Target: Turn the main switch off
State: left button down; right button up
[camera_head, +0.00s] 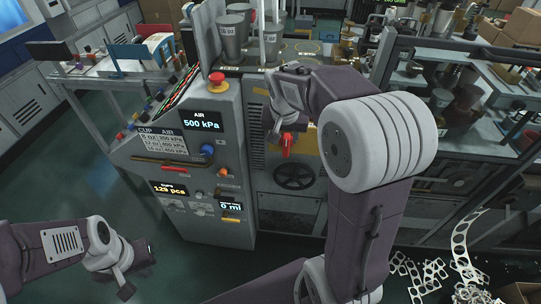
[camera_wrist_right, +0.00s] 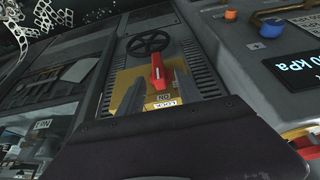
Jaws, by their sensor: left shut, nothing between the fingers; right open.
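The main switch has a red handle (camera_head: 287,144) on a yellow plate on the front of the machine. In the right wrist view the red handle (camera_wrist_right: 157,70) stands upright in the picture on the yellow plate (camera_wrist_right: 122,86), with small labels below it. My right gripper (camera_head: 279,132) is at the handle; in the wrist view its two open fingers (camera_wrist_right: 158,80) show on either side of the handle. I cannot tell if they touch it. My left gripper (camera_head: 145,259) is shut and empty, low at the left, away from the machine.
A black handwheel (camera_head: 294,176) sits below the switch. The control panel (camera_head: 180,173) to the left carries displays, a blue knob (camera_head: 207,150) and a red mushroom button (camera_head: 217,78). Perforated scrap strips (camera_head: 462,250) lie at the lower right. The floor at left is clear.

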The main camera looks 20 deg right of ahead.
aim_at(286, 147)
jog(key=shift+w+d+f, duration=0.1)
jog(key=shift+d+f, duration=0.1)
jog(key=shift+d, duration=0.3)
jog(key=shift+w+d+f, duration=0.1)
jog(key=shift+d+f, duration=0.1)
jog(key=shift+f, duration=0.05)
jog(key=x, duration=0.7)
jog(key=shift+a+f, duration=0.25)
jog(key=shift+w+d+f, duration=0.15)
jog(key=shift+d+f, duration=0.05)
jog(key=shift+f, duration=0.25)
jog(key=shift+a, duration=0.1)
jog(key=shift+r, duration=0.1)
grip_shut()
